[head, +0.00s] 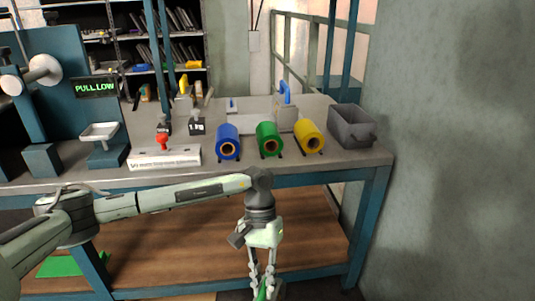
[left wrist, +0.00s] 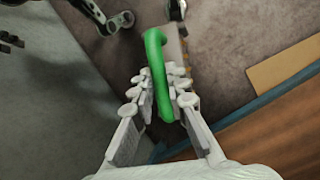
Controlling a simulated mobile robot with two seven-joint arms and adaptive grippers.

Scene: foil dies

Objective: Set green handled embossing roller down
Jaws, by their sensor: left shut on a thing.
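The green handled embossing roller shows in the left wrist view as a curved green handle (left wrist: 154,50) with a pale grey block-like body (left wrist: 174,48) partly hidden behind it. My left gripper (left wrist: 156,92) is shut on the green handle. In the head view my left gripper (head: 262,274) hangs fingers down in front of the workbench, below the level of its top. Only a sliver of the green handle (head: 262,292) shows there, at the bottom edge of the picture. The roller is held over the floor, clear of the bench. My right gripper is not in view.
The workbench top (head: 330,168) bears blue (head: 228,134), green (head: 262,131) and yellow (head: 303,129) foil rolls. A grey bin (head: 352,127) stands at the right end. A red-knobbed stamp (head: 162,142) and a white labelled block (head: 180,156) sit left. A wooden lower shelf (head: 190,240) lies beneath.

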